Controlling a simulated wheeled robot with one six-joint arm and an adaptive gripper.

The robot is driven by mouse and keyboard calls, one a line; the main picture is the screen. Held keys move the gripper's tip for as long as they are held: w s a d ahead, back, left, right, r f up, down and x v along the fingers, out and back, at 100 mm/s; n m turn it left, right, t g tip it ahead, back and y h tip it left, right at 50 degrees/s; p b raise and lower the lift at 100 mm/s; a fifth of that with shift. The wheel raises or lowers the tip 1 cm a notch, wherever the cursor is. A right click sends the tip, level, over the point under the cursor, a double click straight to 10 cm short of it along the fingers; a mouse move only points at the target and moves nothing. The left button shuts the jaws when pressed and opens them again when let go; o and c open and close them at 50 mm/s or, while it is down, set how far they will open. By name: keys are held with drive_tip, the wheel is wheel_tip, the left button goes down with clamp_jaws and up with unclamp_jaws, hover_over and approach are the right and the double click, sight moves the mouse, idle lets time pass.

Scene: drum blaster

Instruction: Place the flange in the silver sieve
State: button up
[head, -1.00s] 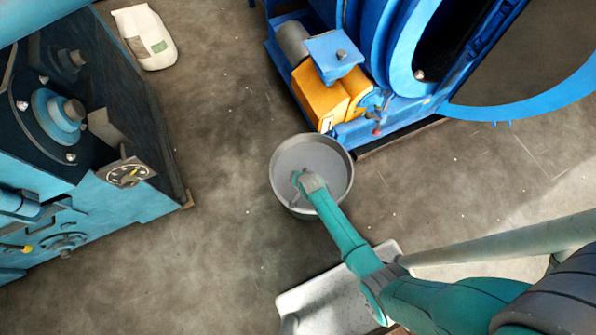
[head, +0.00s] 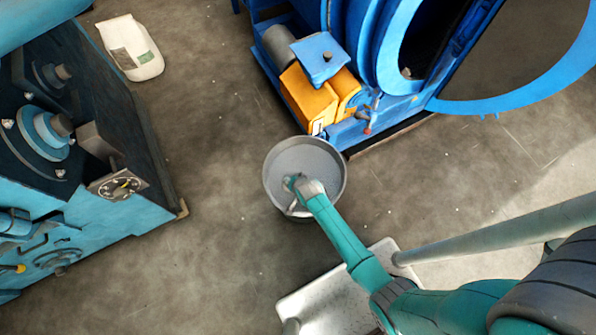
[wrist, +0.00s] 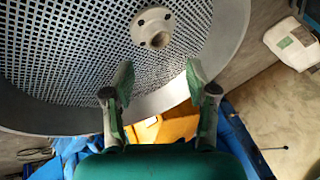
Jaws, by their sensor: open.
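The silver sieve (head: 312,152) is a round grey pan at the middle of the head view. In the wrist view its mesh floor (wrist: 60,55) and rim fill the upper part. The flange (wrist: 153,27), a pale disc with bolt holes and a short stub, appears against the mesh inside the rim. My gripper (wrist: 160,82) is open and empty, its two fingertips apart just below the flange in the picture, with no contact visible. In the head view my gripper (head: 293,192) is over the near-left part of the sieve. I cannot make out the flange there.
A blue machine with a yellow motor housing (head: 305,97) stands just behind the sieve. A teal machine (head: 85,190) is at the left. A white bag (head: 130,48) lies on the floor at the back left. A pale platform (head: 335,300) is in front. Floor is clear left of the sieve.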

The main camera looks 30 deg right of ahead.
drive_tip(key=v, duration=0.7)
drive_tip(key=shift+s+r, duration=0.2)
drive_tip(key=shift+r, duration=0.15)
drive_tip(key=shift+s, duration=0.1)
drive_tip(key=s+r+n+t, duration=0.2)
drive_tip(key=s+r, duration=0.4)
drive_tip(key=s, duration=0.3)
drive_tip(key=s+r+n+t, duration=0.25)
drive_tip(key=s+r, duration=0.35)
drive_tip(key=s, duration=0.3)
drive_tip(key=s+r+n+t, duration=0.2)
drive_tip(key=s+r, duration=0.3)
drive_tip(key=r, duration=0.7)
drive_tip(key=s+r+n+t, duration=0.2)
drive_tip(key=s+r, duration=0.4)
drive_tip(key=r, duration=0.6)
drive_tip(key=shift+d+r+n, duration=0.2)
drive_tip(key=shift+n, duration=0.25)
drive_tip(key=shift+d, duration=0.1)
